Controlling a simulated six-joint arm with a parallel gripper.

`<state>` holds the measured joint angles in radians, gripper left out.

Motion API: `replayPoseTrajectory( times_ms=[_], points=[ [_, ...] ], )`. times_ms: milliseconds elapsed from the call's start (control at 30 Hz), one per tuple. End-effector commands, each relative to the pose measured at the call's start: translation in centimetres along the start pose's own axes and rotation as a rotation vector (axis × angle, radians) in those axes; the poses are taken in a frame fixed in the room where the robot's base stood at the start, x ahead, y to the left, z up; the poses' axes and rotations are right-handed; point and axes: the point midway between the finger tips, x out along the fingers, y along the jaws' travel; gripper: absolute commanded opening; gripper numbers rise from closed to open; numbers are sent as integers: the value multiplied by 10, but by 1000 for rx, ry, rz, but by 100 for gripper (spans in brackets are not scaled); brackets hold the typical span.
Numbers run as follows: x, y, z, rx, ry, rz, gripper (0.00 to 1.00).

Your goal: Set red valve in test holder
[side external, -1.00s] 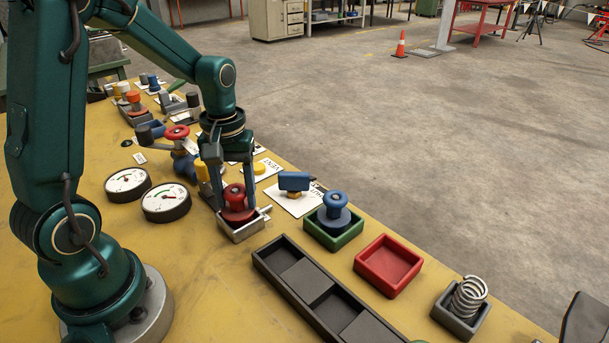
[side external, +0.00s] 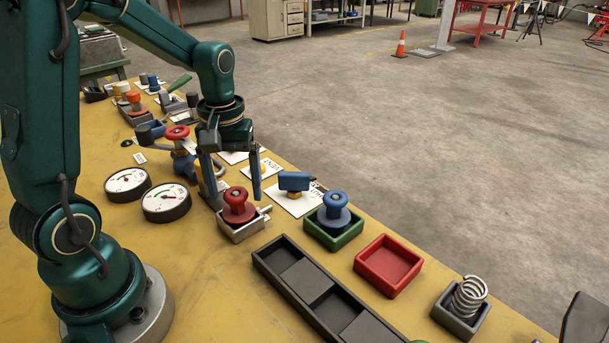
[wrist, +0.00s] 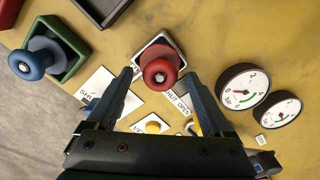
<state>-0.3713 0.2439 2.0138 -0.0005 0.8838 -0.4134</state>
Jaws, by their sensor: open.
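The red valve (side external: 238,205), a flanged spool, stands upright in the small grey metal holder (side external: 244,230). In the wrist view the red valve (wrist: 161,72) sits inside the square rim of the holder (wrist: 158,38). My gripper (side external: 236,196) is open and empty, behind and slightly above the valve. In the wrist view its fingers (wrist: 162,86) are spread to the left and right of the valve and apart from it. The holder's floor is hidden under the valve's flange.
A blue spool (side external: 334,213) stands in a green tray (side external: 350,238), with an empty red tray (side external: 388,265) beyond. A long dark compartment tray (side external: 268,262) lies in front. Two gauges (side external: 166,203) and a red-wheeled valve assembly (side external: 178,132) are to the left.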

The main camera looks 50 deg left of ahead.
Motion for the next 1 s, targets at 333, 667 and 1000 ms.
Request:
replayPoseTrajectory(
  times_ms=[333,667,1000],
  points=[
    [-73,0,-1,0,8,4,85],
    [-101,0,2,10,7,3,85],
    [-109,10,66,376,220,95,85]
  ],
)
